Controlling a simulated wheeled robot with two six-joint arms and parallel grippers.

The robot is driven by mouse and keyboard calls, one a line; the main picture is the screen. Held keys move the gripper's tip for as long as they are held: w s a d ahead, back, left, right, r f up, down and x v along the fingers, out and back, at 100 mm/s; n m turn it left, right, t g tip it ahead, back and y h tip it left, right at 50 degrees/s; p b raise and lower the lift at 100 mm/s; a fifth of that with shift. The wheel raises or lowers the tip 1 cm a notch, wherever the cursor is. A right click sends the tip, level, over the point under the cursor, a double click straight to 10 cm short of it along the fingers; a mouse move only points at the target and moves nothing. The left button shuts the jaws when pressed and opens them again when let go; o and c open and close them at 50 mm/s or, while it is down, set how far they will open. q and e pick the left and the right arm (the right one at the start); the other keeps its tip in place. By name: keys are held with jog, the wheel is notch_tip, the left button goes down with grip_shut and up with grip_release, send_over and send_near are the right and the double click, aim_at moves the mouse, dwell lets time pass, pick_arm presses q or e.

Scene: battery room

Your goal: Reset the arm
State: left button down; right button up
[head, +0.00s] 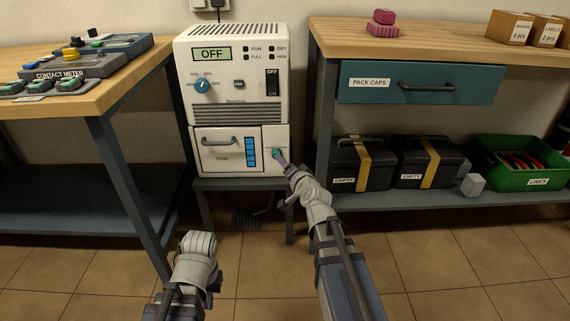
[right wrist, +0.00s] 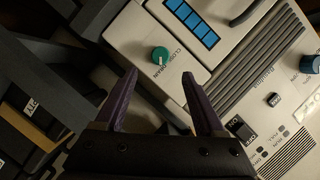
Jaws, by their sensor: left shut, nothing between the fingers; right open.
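My right arm reaches forward in the head view to the white machine (head: 232,100). My right gripper (head: 281,159) is at the machine's teal drain knob (head: 275,153). In the right wrist view its two purple fingers (right wrist: 160,86) are apart with nothing between them, and the teal knob (right wrist: 160,54) shows just past the tips. Whether a finger touches the knob I cannot tell. My left gripper (head: 197,246) hangs low in front of the machine, above the floor, apart from everything. It is shut and empty; its fingertips are hard to make out.
The machine's display reads OFF. A wooden workbench (head: 110,92) with a contact meter (head: 70,70) stands left. A shelf unit (head: 322,45) stands close on the right, with a teal drawer (head: 365,95), black cases (head: 361,175) and a green bin (head: 500,178). The tiled floor (head: 440,265) is clear.

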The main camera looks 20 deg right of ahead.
jog(key=s+a+f+n+g+y+p, duration=0.1)
jog(key=s+a+n+g+y+p, duration=0.1)
jog(key=s+a+n+g+p, duration=0.45)
jog(key=s+a+f+n+g+y+p, duration=0.1)
jog(key=s+a+n+p, duration=0.15)
jog(key=a, duration=0.75)
jog(key=s+a+r+n+g+h+p, duration=0.1)
jog(key=s+r+n+g+h+p, duration=0.25)
jog(key=s, duration=0.65)
jog(key=s+n+g+h+p, duration=0.2)
jog(key=s+g+p, duration=0.35)
jog(key=s, duration=0.45)
notch_tip(320, 180, up, 37)
jog(key=t+p, duration=0.1)
jog(key=p, duration=3.6)
jog(key=shift+w+a+y, duration=0.2)
jog(key=shift+w+y, duration=0.15)
jog(key=shift+w, duration=0.1)
jog(key=shift+f, duration=0.1)
